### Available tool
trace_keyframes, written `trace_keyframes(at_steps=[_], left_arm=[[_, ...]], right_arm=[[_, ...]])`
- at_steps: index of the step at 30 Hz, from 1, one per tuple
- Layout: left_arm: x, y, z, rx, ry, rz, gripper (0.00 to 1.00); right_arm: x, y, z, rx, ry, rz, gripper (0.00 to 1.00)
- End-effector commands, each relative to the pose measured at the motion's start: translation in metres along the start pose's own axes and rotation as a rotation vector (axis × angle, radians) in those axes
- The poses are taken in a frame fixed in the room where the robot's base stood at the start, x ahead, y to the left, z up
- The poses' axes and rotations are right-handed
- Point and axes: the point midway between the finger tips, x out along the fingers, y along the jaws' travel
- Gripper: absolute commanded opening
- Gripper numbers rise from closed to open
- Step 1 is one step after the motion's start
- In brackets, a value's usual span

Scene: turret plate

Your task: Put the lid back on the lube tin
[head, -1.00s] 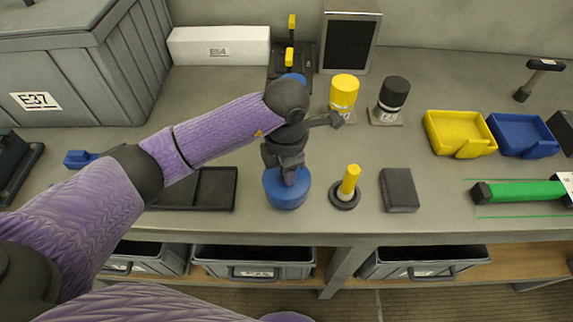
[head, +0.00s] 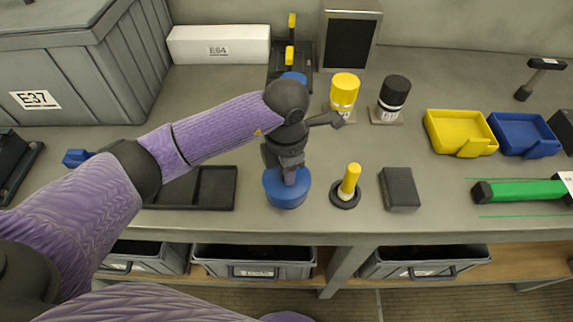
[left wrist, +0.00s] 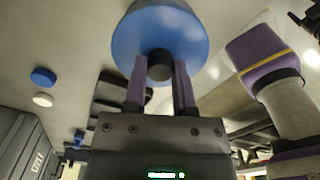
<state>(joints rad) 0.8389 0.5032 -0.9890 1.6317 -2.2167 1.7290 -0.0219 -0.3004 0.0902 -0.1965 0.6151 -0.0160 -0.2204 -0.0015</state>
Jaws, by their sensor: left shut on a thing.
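The blue round lid (left wrist: 188,28) has a dark knob (left wrist: 160,65) in the left wrist view. My left gripper (left wrist: 160,84) is shut on that knob, one finger on each side. In the head view, my left gripper (head: 290,178) points down at the top of a blue round body (head: 287,194) near the table's front edge. The lid and the tin cannot be told apart there. The gripper covers part of the top, so I cannot tell how the lid sits on the tin. My right gripper is not in the head view.
A yellow-handled tool on a dark round base (head: 346,192) stands close to the right, then a dark block (head: 400,188). A black tray (head: 212,190) lies to the left. Yellow (head: 343,90) and black-topped (head: 392,95) canisters stand behind.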

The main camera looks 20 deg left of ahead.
Motion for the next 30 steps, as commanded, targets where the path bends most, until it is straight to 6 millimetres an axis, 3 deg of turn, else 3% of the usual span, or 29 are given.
trace_keyframes(at_steps=[13, 14, 19, 25, 28, 30], left_arm=[[0.0001, 0.0003, 0.0002, 0.000, 0.000, 0.000, 0.00], [0.0001, 0.0003, 0.0002, 0.000, 0.000, 0.000, 0.35], [0.0002, 0.0002, 0.0002, 0.000, 0.000, 0.000, 0.71], [0.0002, 0.0002, 0.0002, 0.000, 0.000, 0.000, 0.76], [0.0002, 0.0002, 0.0001, 0.000, 0.000, 0.000, 0.97], [0.0002, 0.0002, 0.0001, 0.000, 0.000, 0.000, 1.00]], right_arm=[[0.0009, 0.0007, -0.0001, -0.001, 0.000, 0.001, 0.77], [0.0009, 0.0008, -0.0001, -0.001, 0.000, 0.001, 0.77], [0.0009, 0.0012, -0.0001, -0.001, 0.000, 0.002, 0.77], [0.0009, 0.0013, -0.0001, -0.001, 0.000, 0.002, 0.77], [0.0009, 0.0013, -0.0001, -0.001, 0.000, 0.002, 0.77], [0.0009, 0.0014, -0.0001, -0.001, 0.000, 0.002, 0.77]])
